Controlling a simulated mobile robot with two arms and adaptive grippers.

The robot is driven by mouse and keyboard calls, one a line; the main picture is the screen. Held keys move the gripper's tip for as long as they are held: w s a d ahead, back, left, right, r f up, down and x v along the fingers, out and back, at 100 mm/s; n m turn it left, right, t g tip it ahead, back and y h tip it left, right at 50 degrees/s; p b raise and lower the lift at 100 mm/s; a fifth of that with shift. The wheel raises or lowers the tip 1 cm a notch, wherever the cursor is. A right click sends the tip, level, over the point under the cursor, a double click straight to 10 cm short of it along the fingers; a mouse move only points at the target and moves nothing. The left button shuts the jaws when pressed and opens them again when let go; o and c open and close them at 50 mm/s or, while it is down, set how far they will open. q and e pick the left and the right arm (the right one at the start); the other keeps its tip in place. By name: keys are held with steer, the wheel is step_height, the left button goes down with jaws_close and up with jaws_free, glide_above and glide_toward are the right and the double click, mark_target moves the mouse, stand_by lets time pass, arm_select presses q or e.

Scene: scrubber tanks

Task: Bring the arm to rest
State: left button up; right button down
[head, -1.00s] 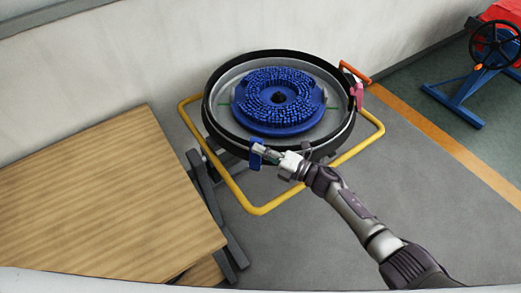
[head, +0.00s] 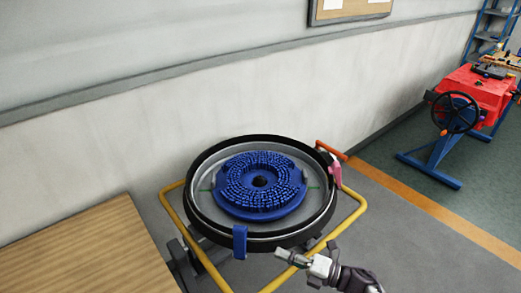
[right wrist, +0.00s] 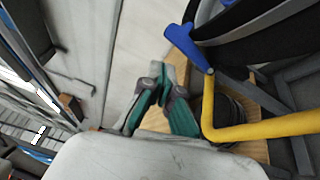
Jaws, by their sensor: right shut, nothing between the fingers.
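My right gripper (head: 282,253) comes in from the lower right in the head view. It is shut with nothing in it, just right of the blue latch (head: 240,242) on the front rim of the round black tank (head: 325,213), with a gap between gripper and latch. In the right wrist view its grey and green fingers (right wrist: 162,90) are close together and empty, and the blue latch (right wrist: 185,45) is beyond them to the upper right. A blue bristled brush disc (head: 250,184) lies inside the tank. My left gripper is not in view.
A yellow tube frame (head: 172,212) surrounds the tank, with an orange handle (head: 331,150) and a pink latch (head: 335,175) at its right. A wooden table (head: 85,245) stands at the left. A red machine (head: 475,90) stands far right. Floor right of the tank is clear.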

steer(key=s+d+f+m+t+h+b, duration=0.1)
steer(key=s+d+f+m+h, duration=0.25)
steer(key=f+m, duration=0.5)
steer(key=s+d+f+m+h, duration=0.3)
steer(key=d+f+m+h, duration=0.2)
steer(key=f, duration=0.6)
steer(key=s+d+f+m+t+h+b, duration=0.1)
steer(key=s+d+f+m+h, duration=0.25)
steer(key=f+m, duration=0.4)
steer(key=s+f+m+g+h, duration=0.1)
steer(key=s+f+m+g, duration=0.2)
steer(key=s+f, duration=0.3)
steer(key=s+d+f+m+g+h, duration=0.1)
steer(key=s+f+m+g, duration=0.2)
steer(key=s, duration=1.3)
steer(key=s+d+f+m+g+h, duration=0.1)
steer(key=s+f+m+g+h, duration=0.1)
steer(key=s+f, duration=0.7)
steer(key=shift+s+d+m+g+b, duration=0.25)
steer(key=shift+s+m+g+b, duration=0.2)
steer(key=shift+s+m+g, duration=0.45)
steer(key=shift+s, duration=0.15)
